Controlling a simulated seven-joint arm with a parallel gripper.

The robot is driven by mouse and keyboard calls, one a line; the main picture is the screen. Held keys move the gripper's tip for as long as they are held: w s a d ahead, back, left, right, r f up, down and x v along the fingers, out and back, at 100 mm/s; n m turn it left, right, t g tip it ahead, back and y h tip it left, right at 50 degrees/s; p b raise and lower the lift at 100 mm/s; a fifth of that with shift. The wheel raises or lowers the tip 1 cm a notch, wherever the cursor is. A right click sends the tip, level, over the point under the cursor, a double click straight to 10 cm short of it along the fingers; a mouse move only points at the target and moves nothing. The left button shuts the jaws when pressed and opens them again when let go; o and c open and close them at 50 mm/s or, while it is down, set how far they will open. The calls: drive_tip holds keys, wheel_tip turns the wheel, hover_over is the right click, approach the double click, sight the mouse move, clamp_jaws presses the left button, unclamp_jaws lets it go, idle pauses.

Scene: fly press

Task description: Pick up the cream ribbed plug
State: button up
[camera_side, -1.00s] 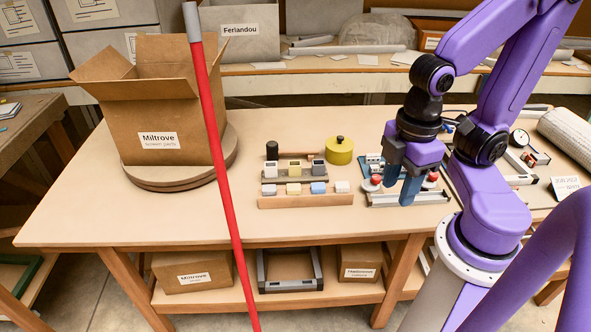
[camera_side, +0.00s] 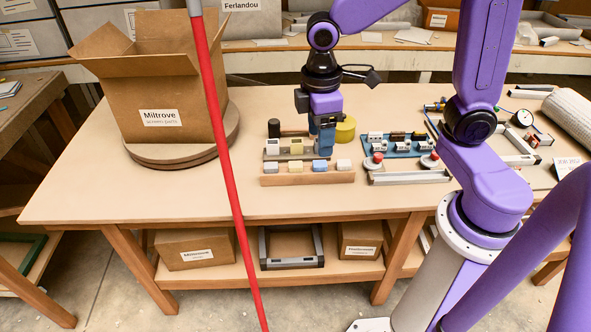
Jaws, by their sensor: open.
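A cream plug (camera_side: 294,168) sits second from the left on the front wooden rack (camera_side: 308,179); its ribs are too small to make out. A pale plug (camera_side: 269,168) is on its left, a blue plug (camera_side: 320,166) and a whitish plug (camera_side: 343,165) on its right. My gripper (camera_side: 326,154) is open and points down, just behind the blue plug and to the right of the cream one. Its blue fingers hide the right end of the row of grey sockets (camera_side: 272,154) behind the rack. Nothing shows between the fingers.
A red pole (camera_side: 222,125) crosses the view left of the rack. A carton (camera_side: 160,100) stands on a round turntable at the left. A yellow round pot (camera_side: 345,129) is behind my gripper. A blue fixture (camera_side: 400,152) and red-topped clamps stand to the right.

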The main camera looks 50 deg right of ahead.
drive_tip(key=w+d+f+m, duration=0.1)
drive_tip(key=w+d+f, duration=0.1)
drive_tip(key=w, duration=0.7)
drive_tip(key=m+g, duration=0.1)
approach(295, 164)
drive_tip(key=f, duration=0.5)
drive_tip(key=s+f, duration=0.1)
drive_tip(key=f, duration=0.2)
drive_tip(key=shift+d+f, duration=0.2)
drive_tip(key=shift+f, duration=0.1)
drive_tip(key=c, duration=1.1)
